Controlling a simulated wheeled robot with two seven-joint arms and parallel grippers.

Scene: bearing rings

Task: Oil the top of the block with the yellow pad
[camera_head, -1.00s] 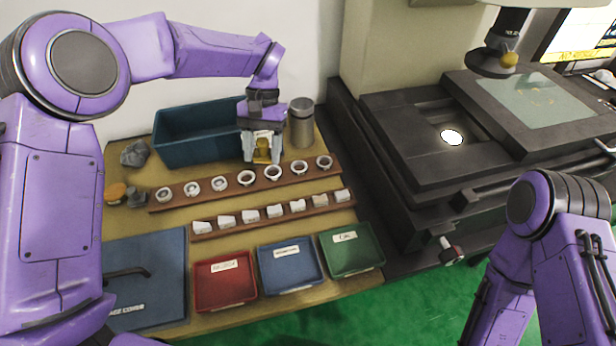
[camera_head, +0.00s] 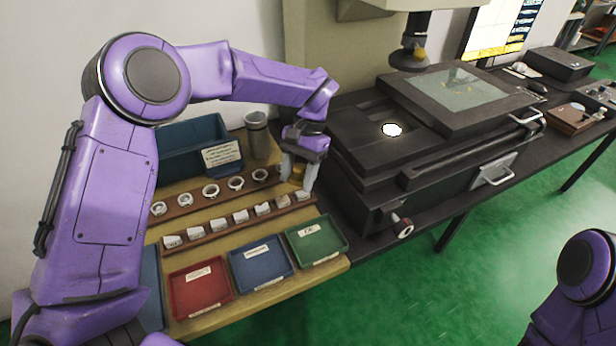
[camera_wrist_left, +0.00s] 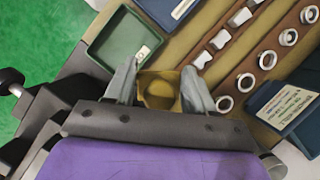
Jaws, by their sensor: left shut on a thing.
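My left gripper (camera_head: 299,188) is shut on a brass-yellow piece (camera_head: 298,172), held over the right end of the two brown racks. In the left wrist view the piece (camera_wrist_left: 159,92) sits between both fingers, square in outline with a darker round middle. I cannot tell whether it is the yellow pad or the block. No other yellow pad or separate block can be made out now; my left arm covers the left part of the table. My right gripper is out of view.
A back rack (camera_head: 222,198) holds bearing rings; a front rack (camera_head: 189,238) holds several pale pieces. Red (camera_head: 201,288), blue (camera_head: 262,263) and green (camera_head: 317,240) trays line the front edge. A blue bin (camera_head: 188,143) and grey cylinder (camera_head: 257,136) stand behind. A dark measuring machine (camera_head: 360,165) stands close right.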

